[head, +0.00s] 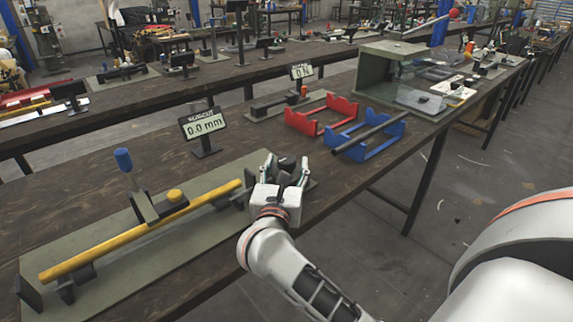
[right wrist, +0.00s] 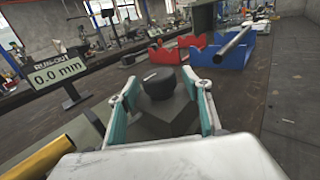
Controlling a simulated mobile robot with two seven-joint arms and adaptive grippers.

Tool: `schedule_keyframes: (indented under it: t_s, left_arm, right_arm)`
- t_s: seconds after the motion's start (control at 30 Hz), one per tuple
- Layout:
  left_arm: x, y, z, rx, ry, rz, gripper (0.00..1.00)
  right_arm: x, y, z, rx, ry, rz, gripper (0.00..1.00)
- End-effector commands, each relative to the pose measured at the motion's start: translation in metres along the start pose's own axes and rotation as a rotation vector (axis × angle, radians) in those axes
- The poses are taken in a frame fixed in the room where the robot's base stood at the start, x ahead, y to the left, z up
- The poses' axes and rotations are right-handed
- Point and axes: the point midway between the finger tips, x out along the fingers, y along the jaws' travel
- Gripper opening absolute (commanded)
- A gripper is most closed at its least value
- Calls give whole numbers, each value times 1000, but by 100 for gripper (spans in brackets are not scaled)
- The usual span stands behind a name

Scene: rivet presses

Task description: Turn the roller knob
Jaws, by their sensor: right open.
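A dark round roller knob (right wrist: 160,83) sits on a dark block in the right wrist view. It stands between the two spread fingers of my right gripper (right wrist: 163,85), with visible gaps to each finger. In the head view my right gripper (head: 286,165) is open at the right end of a green base plate (head: 90,228), hiding most of the knob. A yellow shaft (head: 150,228) lies across supports on that plate; its end also shows in the right wrist view (right wrist: 38,157). My left gripper is not in view.
A run-out display (head: 203,125) reading 0.0 mm stands behind the plate. A red cradle (head: 321,120) and a blue cradle (head: 366,143) bearing a dark bar (head: 370,132) stand to the right. A blue-handled lever (head: 124,161) rises over the shaft. Bare tabletop lies in front of the blue cradle.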

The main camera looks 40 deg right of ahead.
Motion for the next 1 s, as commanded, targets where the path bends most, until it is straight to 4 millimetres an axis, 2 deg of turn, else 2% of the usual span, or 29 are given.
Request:
schedule_keyframes:
  t_s: [0.33,0.4,0.5,0.77,1.0]
  left_arm:
    - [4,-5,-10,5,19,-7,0]
    - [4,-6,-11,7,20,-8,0]
    - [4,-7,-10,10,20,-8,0]
    - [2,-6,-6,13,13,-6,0]
    - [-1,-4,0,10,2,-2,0]
  right_arm:
    - [5,0,0,0,0,-1,49]
    - [5,0,0,0,0,-1,31]
    - [5,0,0,0,0,-1,10]
    - [5,-1,0,-1,-1,11,10]
    - [5,-2,0,-3,-2,101,10]
